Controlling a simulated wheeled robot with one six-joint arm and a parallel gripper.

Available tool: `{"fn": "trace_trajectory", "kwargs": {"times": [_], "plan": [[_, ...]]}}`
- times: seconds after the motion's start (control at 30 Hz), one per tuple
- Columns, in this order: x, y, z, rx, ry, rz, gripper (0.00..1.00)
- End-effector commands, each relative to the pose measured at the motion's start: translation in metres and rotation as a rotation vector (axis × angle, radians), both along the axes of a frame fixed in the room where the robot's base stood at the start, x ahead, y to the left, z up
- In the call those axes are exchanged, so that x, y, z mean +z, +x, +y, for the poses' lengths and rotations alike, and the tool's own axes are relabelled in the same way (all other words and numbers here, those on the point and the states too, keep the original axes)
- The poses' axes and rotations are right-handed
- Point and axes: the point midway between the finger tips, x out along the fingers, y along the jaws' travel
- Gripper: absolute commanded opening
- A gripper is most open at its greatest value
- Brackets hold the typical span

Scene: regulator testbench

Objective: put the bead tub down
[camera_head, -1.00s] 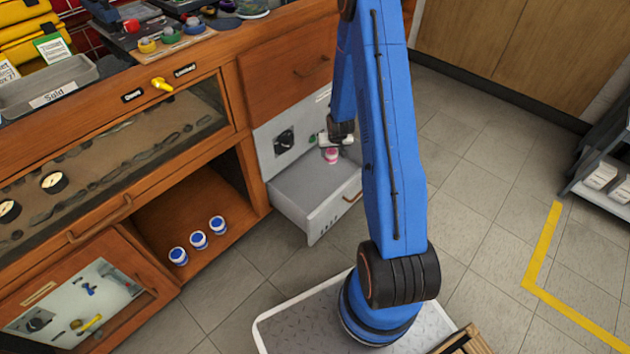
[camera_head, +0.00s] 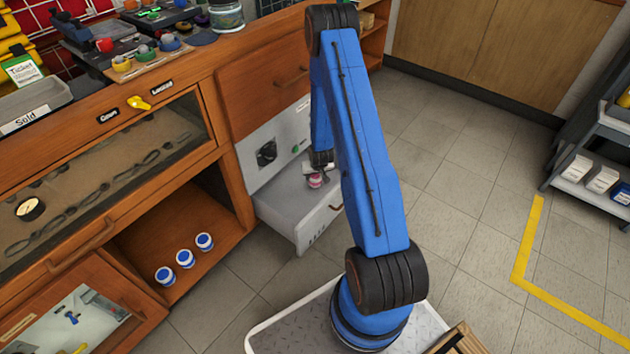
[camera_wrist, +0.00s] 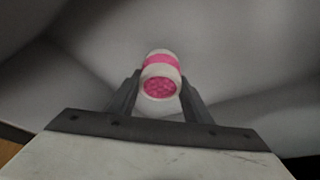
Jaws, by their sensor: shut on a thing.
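The bead tub (camera_wrist: 161,75) is a small white tub with a pink band and pink beads showing at its near end. My gripper (camera_wrist: 160,92) is shut on it, with one dark finger on each side. In the head view the tub (camera_head: 315,181) shows small and pink below my gripper (camera_head: 318,170), in or just above the open grey drawer (camera_head: 283,231). I cannot tell whether the tub touches the drawer floor. In the wrist view only blurred grey surfaces lie behind the tub.
Three white tubs with blue lids (camera_head: 185,259) stand on the open wooden shelf (camera_head: 205,217) to the left. Open tiled floor (camera_head: 450,190) lies to the right.

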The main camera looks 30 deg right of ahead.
Motion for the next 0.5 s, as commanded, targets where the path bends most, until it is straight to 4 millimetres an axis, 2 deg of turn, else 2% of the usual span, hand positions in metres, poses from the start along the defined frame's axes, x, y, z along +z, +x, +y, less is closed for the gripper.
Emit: {"fn": "trace_trajectory", "kwargs": {"times": [0.1,0.2,0.5], "plan": [[-0.017,0.0,0.0,0.0,0.0,0.001,0.21],[-0.025,-0.001,0.0,0.0,0.0,0.001,0.21],[-0.026,0.0,0.0,0.0,0.0,0.001,0.21]]}}
